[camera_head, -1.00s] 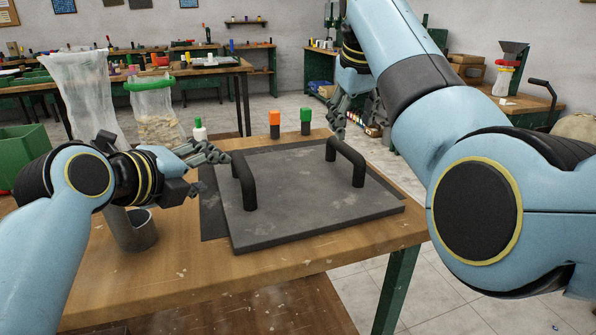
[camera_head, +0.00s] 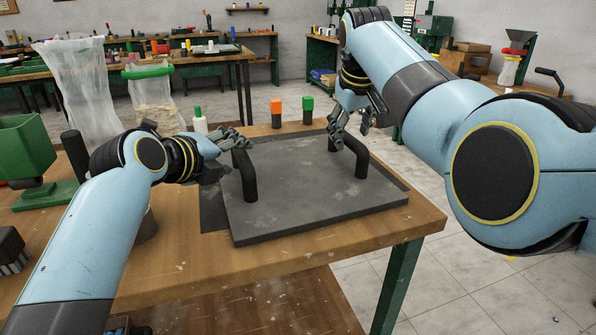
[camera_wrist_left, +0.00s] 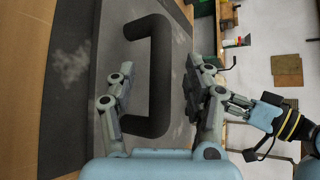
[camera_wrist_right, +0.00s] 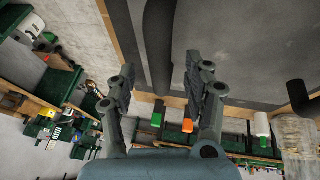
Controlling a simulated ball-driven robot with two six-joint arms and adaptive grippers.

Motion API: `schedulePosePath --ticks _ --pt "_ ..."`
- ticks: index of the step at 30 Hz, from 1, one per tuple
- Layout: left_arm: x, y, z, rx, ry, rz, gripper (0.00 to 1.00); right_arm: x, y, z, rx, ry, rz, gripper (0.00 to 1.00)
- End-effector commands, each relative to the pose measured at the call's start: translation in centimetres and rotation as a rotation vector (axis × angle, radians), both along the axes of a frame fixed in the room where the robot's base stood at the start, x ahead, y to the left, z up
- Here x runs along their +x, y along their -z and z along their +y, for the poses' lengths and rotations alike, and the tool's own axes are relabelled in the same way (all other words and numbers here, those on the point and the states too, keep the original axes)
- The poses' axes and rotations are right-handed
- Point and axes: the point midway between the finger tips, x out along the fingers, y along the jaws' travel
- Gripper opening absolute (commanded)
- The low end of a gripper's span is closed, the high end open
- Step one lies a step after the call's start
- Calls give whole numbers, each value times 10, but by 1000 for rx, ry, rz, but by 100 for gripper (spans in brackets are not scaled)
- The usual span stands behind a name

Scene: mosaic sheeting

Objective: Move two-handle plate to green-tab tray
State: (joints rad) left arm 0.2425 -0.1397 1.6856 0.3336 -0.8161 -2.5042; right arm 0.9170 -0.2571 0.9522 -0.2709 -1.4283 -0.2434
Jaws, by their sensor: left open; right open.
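The two-handle plate (camera_head: 305,195) is a flat grey slab lying on the wooden table, with two black bar handles standing on it. My left gripper (camera_head: 240,146) is open at the top of the left handle (camera_head: 248,182); in the left wrist view this handle (camera_wrist_left: 158,75) lies between the spread fingers. My right gripper (camera_head: 340,138) is open just above and beside the right handle (camera_head: 361,160); in the right wrist view this handle (camera_wrist_right: 158,45) shows between the open fingers. I cannot make out a tray with a green tab.
Behind the plate stand an orange-capped block (camera_head: 276,112) and a green-capped block (camera_head: 307,109). A green bin (camera_head: 28,145) is at the far left. The table's front right is clear.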

Motion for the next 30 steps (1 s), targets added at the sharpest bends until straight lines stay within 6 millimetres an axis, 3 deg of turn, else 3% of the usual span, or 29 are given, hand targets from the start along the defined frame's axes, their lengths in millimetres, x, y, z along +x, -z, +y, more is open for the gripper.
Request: schedulePosePath --ticks 9,20,30 --pt "31 13 -11 1 0 -1 51 15 32 -2 0 0 1 51" --pt "34 15 -12 1 0 0 51 17 35 -2 0 0 -1 51" --pt "33 16 -12 1 0 0 10 16 35 -2 0 0 -1 10"
